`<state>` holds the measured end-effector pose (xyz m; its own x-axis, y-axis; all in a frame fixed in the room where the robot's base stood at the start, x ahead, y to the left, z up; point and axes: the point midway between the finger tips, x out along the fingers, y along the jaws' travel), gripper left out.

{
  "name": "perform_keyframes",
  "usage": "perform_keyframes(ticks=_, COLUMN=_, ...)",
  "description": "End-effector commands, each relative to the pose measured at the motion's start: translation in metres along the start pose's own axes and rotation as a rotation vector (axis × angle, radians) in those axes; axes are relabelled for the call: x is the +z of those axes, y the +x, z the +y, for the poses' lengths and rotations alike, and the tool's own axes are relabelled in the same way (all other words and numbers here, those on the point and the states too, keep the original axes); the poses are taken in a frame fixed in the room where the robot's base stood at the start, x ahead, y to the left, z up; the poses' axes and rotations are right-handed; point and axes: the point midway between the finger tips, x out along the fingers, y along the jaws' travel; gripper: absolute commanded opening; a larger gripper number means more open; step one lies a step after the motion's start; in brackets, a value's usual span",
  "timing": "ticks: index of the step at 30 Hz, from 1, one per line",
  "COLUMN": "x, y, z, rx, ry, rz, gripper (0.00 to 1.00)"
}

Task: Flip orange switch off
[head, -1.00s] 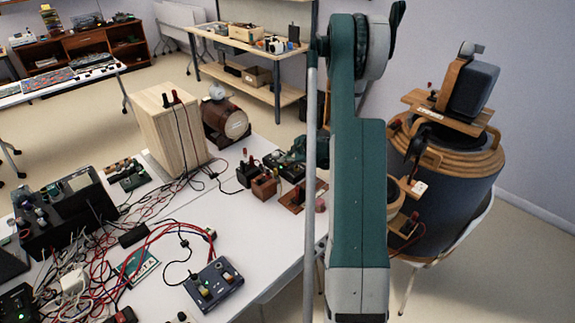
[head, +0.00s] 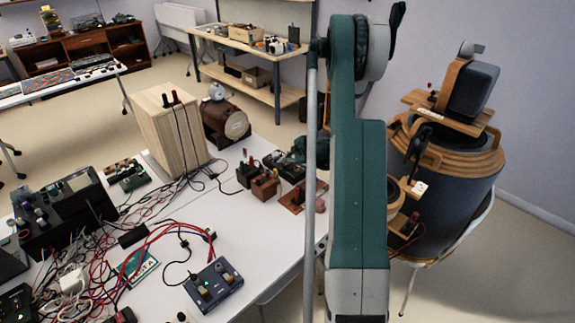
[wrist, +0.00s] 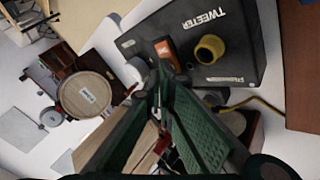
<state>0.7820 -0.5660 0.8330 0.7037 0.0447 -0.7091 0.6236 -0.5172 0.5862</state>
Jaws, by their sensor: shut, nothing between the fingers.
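The orange switch (wrist: 168,54) is on a black box (wrist: 238,22) marked TWEETER, seen at the top of the wrist view. A yellow knob (wrist: 209,49) stands beside the switch. My gripper (wrist: 158,80) is shut and empty, its dark green fingers meeting just below the switch in the picture. I cannot tell whether the fingertips touch the switch, and they may cover its lower end. In the head view my arm hides much of this area, and the switch cannot be made out there.
A yellow cable (wrist: 255,103) runs beside the black box. A round wooden-faced device (wrist: 85,95) is at left in the wrist view. In the head view, a wooden box (head: 168,130), a blue switch box (head: 215,288) and tangled wires crowd the white table (head: 265,225).

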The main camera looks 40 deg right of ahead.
Motion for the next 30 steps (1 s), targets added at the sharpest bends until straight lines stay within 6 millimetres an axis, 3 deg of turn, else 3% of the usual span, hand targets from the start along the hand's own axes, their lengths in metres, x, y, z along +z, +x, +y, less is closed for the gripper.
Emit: perform_keyframes(ticks=30, x=-0.011, y=-0.013, z=0.010, rx=-0.001, ry=0.000, rz=0.000, gripper=0.00)
